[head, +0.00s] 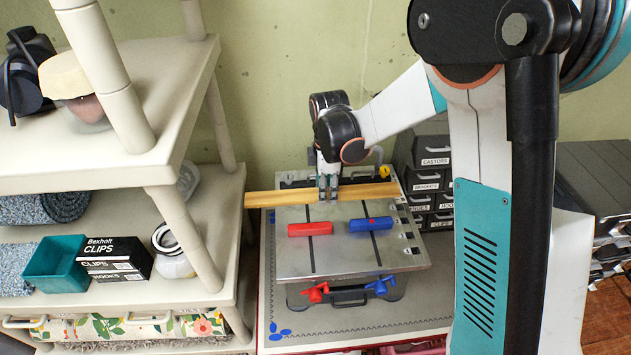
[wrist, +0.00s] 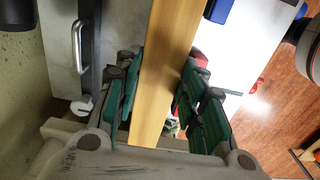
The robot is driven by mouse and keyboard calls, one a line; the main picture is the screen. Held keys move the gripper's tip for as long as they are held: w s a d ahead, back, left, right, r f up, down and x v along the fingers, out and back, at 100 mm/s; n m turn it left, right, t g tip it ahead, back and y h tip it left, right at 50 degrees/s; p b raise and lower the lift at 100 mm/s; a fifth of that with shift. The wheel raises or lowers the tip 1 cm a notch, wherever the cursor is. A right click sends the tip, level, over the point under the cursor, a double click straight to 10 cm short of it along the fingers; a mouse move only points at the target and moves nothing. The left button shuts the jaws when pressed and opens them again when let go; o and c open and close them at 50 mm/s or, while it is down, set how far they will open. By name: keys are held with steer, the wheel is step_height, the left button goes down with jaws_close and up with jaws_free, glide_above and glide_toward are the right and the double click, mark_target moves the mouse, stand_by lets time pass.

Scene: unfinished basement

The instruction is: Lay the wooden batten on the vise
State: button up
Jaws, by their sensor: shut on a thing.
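The wooden batten (head: 275,198) is a long yellow-brown strip lying crosswise over the far part of the vise. My gripper (head: 328,192) is shut on it near its middle. In the wrist view, the green finger pads press on both sides of the batten (wrist: 170,50). The vise appears to be the grey slotted metal top (head: 292,264) with a red block (head: 310,229) and a blue block (head: 371,224) on it, and red and blue handles below its front. The batten's left end sticks out past the top. I cannot tell whether the batten touches it.
At left stands a cream shelf unit (head: 190,140) with a teal bin (head: 55,265) and a black clips box (head: 113,258); the batten's left end is close to it. Labelled drawers (head: 427,182) stand behind the vise on the right. The wall is close behind.

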mark_target(326, 215)
steer(key=shift+s+d+f, duration=0.1)
steer(key=shift+s+f, duration=0.05)
steer(key=shift+f, duration=0.3)
steer(key=shift+f+b, duration=1.65)
steer(key=shift+f, duration=1.2)
steer(key=shift+f+b, duration=0.55)
steer(key=shift+f, duration=0.05)
steer(key=o, duration=1.3)
step_height(326, 215, up, 12)
steer(key=shift+r, duration=0.1)
